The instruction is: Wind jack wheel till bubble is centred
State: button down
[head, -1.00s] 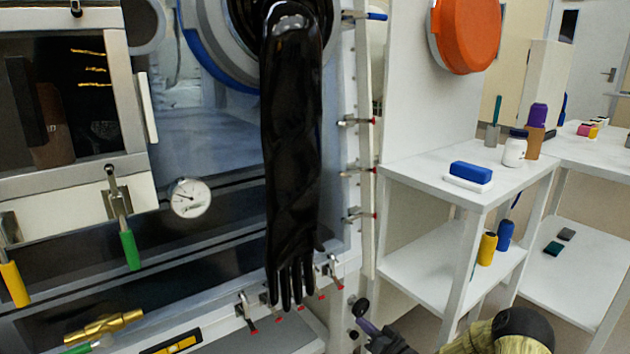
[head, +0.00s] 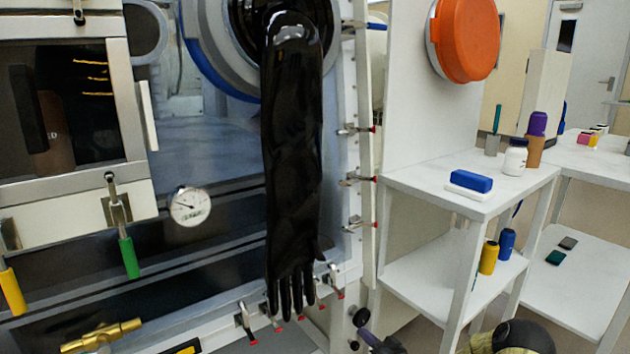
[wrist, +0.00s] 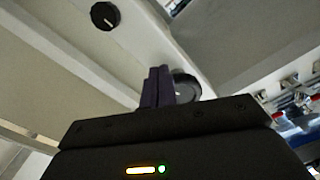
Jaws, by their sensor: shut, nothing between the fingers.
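A black round wheel (head: 361,316) sits low on the frame at the right of the glovebox, and it also shows in the wrist view (wrist: 186,86). My gripper (head: 364,333) is at this wheel, and its purple fingers (wrist: 157,86) are shut with nothing between them. In the wrist view the fingers stand just left of the wheel and overlap its edge. I cannot tell whether they touch it. A yellow level vial in a black bar (head: 185,348) is cut off at the bottom of the head view. Its bubble cannot be made out.
A second black knob (wrist: 104,15) sits on the pale panel. A black glove (head: 292,170) hangs down left of the wheel, with red-tipped clamps (head: 245,323) below it. A white shelf unit (head: 400,265) stands close on the right.

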jog(key=p+v, duration=0.2)
jog(key=v, duration=0.4)
dwell(0.5)
dwell(0.4)
